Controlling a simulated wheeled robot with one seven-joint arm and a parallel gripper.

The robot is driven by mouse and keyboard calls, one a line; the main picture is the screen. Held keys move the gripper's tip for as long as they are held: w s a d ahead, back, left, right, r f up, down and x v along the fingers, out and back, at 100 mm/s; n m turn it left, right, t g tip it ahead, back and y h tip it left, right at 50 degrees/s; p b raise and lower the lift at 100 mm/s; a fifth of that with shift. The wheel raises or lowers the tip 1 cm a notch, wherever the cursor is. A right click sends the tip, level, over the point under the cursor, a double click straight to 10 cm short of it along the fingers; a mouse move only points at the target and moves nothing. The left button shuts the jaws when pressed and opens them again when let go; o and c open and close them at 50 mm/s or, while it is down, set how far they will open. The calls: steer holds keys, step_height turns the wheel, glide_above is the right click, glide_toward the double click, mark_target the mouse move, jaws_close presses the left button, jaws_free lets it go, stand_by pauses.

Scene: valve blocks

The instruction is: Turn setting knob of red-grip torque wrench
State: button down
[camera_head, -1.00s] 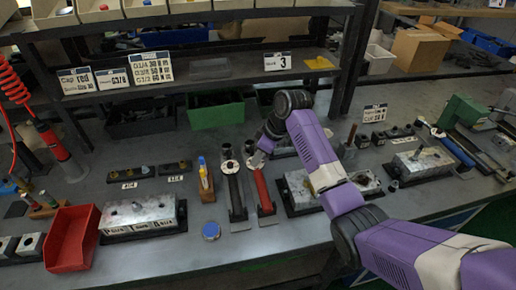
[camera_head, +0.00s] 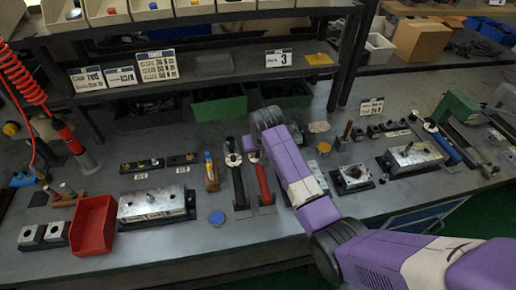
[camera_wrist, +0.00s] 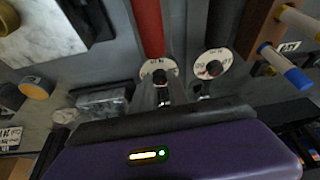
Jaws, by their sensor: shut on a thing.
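The red-grip torque wrench (camera_head: 263,184) lies on the bench with its handle toward the front edge. In the wrist view its red grip (camera_wrist: 148,25) runs up from a pale marked dial disc (camera_wrist: 147,73). My gripper (camera_head: 251,146) is at the far end of this wrench. In the wrist view my gripper's fingers (camera_wrist: 162,92) are close together at the dial, shut on the setting knob (camera_wrist: 160,76), which they partly hide. A black-grip torque wrench (camera_head: 238,186) lies just left of it; its own dial (camera_wrist: 212,66) is clear of my fingers.
Metal valve blocks (camera_head: 152,204) and a red bin (camera_head: 94,226) are at left. A valve block (camera_head: 352,178) is at right. A shelf (camera_head: 200,75) overhangs the back.

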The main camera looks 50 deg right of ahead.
steer(key=shift+w+m+h+p, duration=0.1)
steer(key=shift+m+h+p, duration=0.25)
steer(key=shift+m, duration=0.85)
steer(key=c, duration=1.5)
jaws_free()
steer(key=shift+c, duration=0.2)
steer(key=shift+a+r, duration=0.1)
steer(key=b+v, duration=0.1)
steer(key=v, duration=0.6)
steer(key=shift+r, duration=0.35)
steer(key=shift+w+a, duration=0.1)
steer(key=shift+a, duration=0.05)
